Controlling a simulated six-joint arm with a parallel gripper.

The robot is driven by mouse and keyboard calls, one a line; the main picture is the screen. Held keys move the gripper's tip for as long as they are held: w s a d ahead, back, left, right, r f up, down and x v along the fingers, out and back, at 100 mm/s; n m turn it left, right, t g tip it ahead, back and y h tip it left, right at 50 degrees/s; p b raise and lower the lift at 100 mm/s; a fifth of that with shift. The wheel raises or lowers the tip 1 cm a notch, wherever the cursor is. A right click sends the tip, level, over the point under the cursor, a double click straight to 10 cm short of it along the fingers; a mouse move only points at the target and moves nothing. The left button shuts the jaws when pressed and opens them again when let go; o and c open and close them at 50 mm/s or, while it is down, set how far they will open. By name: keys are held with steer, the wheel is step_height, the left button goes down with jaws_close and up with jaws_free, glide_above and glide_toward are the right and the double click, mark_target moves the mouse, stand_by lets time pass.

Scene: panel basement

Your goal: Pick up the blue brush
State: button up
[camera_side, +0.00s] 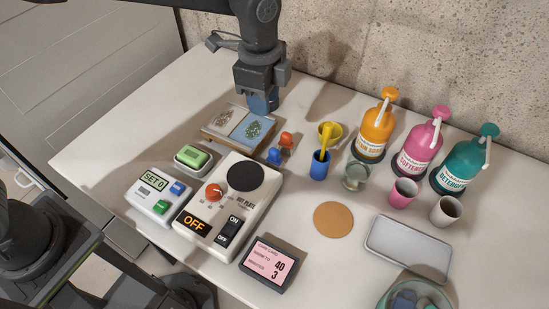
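A small blue piece with a knob-like top (274,155), which looks like the blue brush, stands on the white table just right of the two-part tray. A similar orange piece (286,141) stands close behind it. My gripper (262,104) points down above the table behind the tray, up and to the left of the blue piece and apart from it. A blue block-like part shows at the gripper's lower end. I cannot tell whether it is the fingertips or a held thing. The gap between the fingers is not visible.
The tray (212,133) with two stained patches lies before my gripper. A hot plate (226,207) is in front. A blue cup (319,171) with a yellow tool stands right of the small pieces. Pump bottles (371,134) line the wall (330,40). The table's left rear is clear.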

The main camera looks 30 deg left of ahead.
mark_target(274, 150)
steer(key=shift+m, duration=0.7)
steer(key=f, duration=0.3)
steer(key=d+f, duration=0.1)
steer(key=f, duration=0.3)
steer(key=d+f, duration=0.1)
steer(key=f, duration=0.2)
steer(key=shift+w+d+f, duration=0.2)
steer(key=shift+w, duration=0.15)
steer(key=shift+s+a+f, duration=0.1)
steer(key=shift+f, duration=1.45)
steer(key=shift+a+f, duration=0.1)
steer(key=shift+f, duration=1.45)
steer(key=c, duration=0.6)
